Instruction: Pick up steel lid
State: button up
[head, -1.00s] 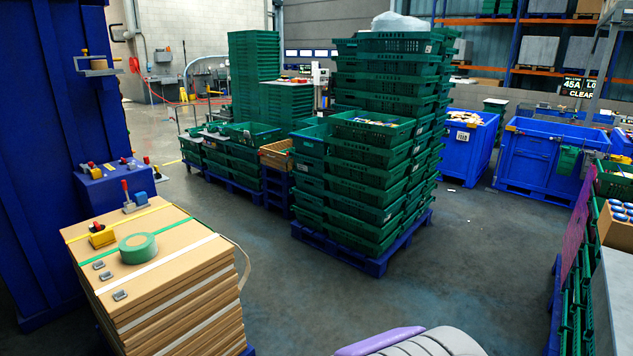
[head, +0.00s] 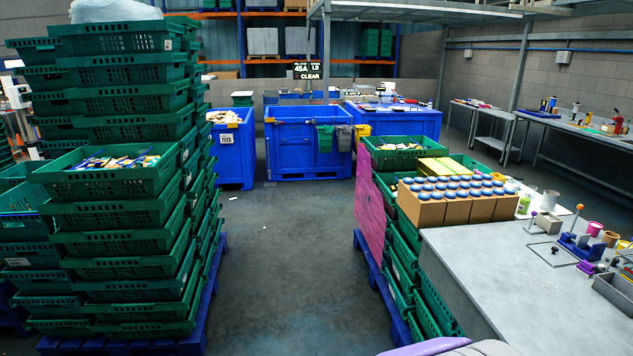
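I cannot pick out a steel lid in the head view. A grey workbench (head: 500,290) stands at the right with small items on its far right part, too small to tell apart fully. Among them are a flat square frame with a knob (head: 554,252), a blue fixture (head: 582,246) and a grey open tray (head: 617,292) cut by the right edge. My gripper is not in view; only a purple and grey part of my own body shows at the bottom edge.
A cardboard box (head: 455,209) of blue-capped containers sits at the bench's far left corner. Stacked green crates (head: 120,248) on a blue pallet stand left, more green crates (head: 430,318) beside the bench. Blue bins (head: 292,148) stand at the back. The floor (head: 290,270) between is clear.

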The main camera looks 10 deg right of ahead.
aim_at(553, 255)
jog(key=i+z, duration=0.15)
jog(key=i, duration=0.7)
jog(key=i+z, duration=0.2)
jog(key=i, duration=0.65)
jog(key=i+z, duration=0.3)
jog(key=z, duration=0.2)
jog(key=i+j+z, duration=0.15)
jog(key=z, duration=0.35)
jog(key=i+j+z, duration=0.3)
jog(key=z, duration=0.2)
jog(key=i+z, duration=0.2)
jog(key=z, duration=0.3)
jog(key=i+j+z, duration=0.1)
jog(key=z, duration=0.35)
jog(key=i+j+z, duration=0.15)
jog(key=z, duration=0.35)
jog(key=i+j+z, duration=0.15)
jog(key=z, duration=0.35)
jog(key=i+j+z, duration=0.15)
jog(key=j+z, duration=0.15)
